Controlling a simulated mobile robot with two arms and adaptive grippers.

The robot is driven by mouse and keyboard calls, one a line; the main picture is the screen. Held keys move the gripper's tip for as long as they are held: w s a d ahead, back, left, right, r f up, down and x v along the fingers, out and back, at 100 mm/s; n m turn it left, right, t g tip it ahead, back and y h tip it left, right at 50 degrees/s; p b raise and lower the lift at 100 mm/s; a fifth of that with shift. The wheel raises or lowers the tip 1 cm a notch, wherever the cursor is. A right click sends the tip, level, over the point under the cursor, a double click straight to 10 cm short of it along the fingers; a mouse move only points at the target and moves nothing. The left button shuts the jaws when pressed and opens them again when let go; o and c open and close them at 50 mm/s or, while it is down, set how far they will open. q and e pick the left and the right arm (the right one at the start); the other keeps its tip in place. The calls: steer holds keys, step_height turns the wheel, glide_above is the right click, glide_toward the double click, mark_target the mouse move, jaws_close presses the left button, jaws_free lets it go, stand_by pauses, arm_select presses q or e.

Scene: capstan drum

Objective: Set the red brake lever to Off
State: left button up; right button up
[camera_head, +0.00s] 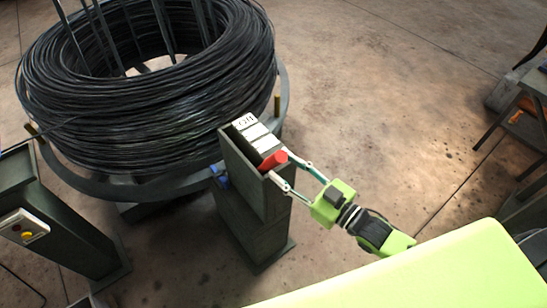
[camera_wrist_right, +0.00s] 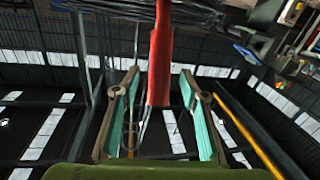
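The red brake lever (camera_head: 273,160) sticks out of the top of a dark green post (camera_head: 258,200), at the end of its slot nearest my right gripper. White label plates (camera_head: 252,132) run along the slot, with the lever at the end away from the far lettered plate; the lettering is too small to read surely. My right gripper (camera_head: 290,170) is open at the lever. In the right wrist view the lever (camera_wrist_right: 160,62) stands between the two spread fingers (camera_wrist_right: 160,72), with a gap on each side. My left gripper is not in view.
A big coil of black wire (camera_head: 150,100) rests on a round grey frame (camera_head: 285,90) behind the post. A green cabinet with a button box (camera_head: 22,228) stands at left. A bench (camera_head: 535,85) is at far right. The concrete floor between is clear.

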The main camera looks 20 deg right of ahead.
mark_target(274, 159)
steer(key=shift+x, duration=2.55)
steer(key=shift+c, duration=0.5)
jaws_close()
